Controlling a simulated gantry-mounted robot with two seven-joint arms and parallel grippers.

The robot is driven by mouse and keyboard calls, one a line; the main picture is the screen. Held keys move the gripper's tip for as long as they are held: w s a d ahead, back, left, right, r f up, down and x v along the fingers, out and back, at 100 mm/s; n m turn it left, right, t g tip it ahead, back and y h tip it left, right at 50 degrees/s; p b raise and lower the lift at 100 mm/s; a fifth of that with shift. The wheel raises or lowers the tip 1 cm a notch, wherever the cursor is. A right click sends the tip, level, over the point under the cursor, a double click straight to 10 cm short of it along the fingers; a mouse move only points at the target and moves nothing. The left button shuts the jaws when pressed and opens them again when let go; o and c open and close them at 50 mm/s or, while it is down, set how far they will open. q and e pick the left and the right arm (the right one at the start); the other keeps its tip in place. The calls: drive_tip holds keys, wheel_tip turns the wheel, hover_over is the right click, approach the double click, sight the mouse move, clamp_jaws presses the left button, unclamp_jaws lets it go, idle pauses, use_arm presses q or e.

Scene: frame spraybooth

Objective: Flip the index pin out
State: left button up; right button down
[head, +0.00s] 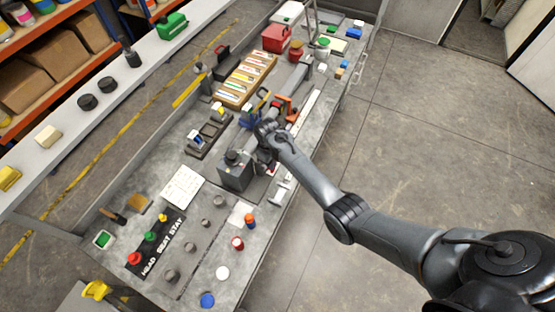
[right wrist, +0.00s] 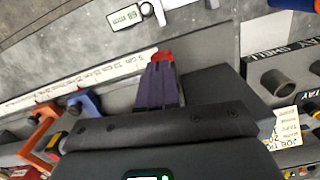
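My right gripper (head: 266,152) reaches over the bench beside a dark box-shaped fixture (head: 237,172). In the right wrist view its two purple fingers (right wrist: 158,86) lie side by side, shut. A small red piece (right wrist: 163,57) shows right at the fingertips; I cannot tell whether it is touched or gripped, or whether it is the index pin. No other index pin can be made out. The dark fixture also stands just right of the fingers in the right wrist view (right wrist: 225,88). My left gripper is not in view.
A long white ruler strip (right wrist: 75,84) runs along the bench edge. Orange (right wrist: 40,130) and blue (right wrist: 84,103) clamp-like parts stand near the gripper. A black labelled board (head: 155,250) and loose caps lie at the near end. A wooden tray (head: 246,80) sits farther back.

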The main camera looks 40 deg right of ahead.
drive_tip(key=shift+s+f, duration=0.15)
drive_tip(key=shift+f, duration=0.1)
drive_tip(key=shift+r, duration=0.1)
